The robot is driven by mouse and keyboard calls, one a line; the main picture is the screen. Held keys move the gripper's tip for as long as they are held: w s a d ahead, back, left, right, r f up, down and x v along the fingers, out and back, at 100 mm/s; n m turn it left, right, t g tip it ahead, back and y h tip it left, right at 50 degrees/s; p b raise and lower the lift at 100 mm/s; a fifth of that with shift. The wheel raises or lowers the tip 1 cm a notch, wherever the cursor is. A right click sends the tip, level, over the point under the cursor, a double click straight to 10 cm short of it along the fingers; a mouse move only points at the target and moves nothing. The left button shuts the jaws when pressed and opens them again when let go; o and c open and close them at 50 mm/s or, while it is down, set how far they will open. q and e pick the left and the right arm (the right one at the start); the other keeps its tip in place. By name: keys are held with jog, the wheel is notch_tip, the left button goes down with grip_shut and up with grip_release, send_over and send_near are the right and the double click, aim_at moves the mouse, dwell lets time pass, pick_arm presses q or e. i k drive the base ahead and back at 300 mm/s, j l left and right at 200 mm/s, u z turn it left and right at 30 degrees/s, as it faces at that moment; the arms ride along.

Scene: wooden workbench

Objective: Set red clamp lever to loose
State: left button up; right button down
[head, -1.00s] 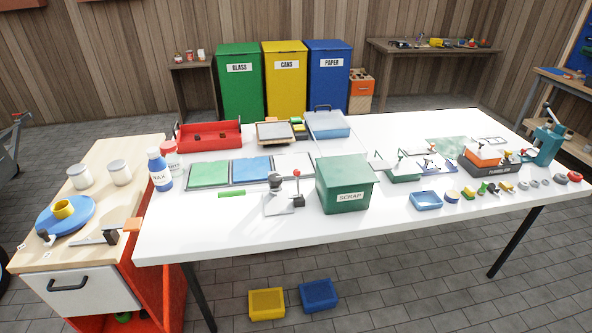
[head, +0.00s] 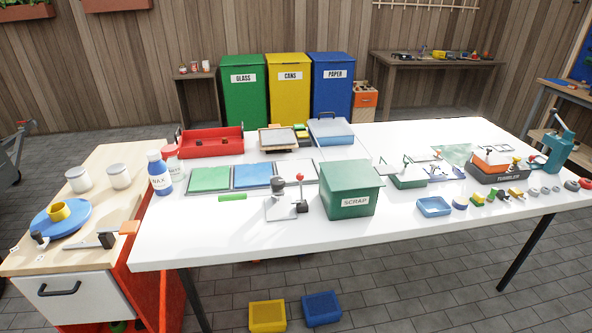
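An upright lever with a red ball knob (head: 300,178) stands on a small dark base near the middle of the white table. It is beside a grey fixture (head: 279,205) and left of the green scrap box. It looks most like the red clamp lever, but no label shows on it. Its loose or tight setting cannot be read from this distance. Neither of my grippers is in view.
The green scrap box (head: 350,190) stands close to the lever's right. A green bar (head: 232,198) lies to its left. Coloured trays (head: 209,180) lie behind. The front strip of the white table is clear. A wooden-topped cabinet (head: 28,262) stands at left.

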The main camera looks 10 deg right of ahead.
aim_at(300, 176)
jog(key=i, duration=1.2)
jog(key=l+z, duration=0.05)
jog(key=l, duration=0.05)
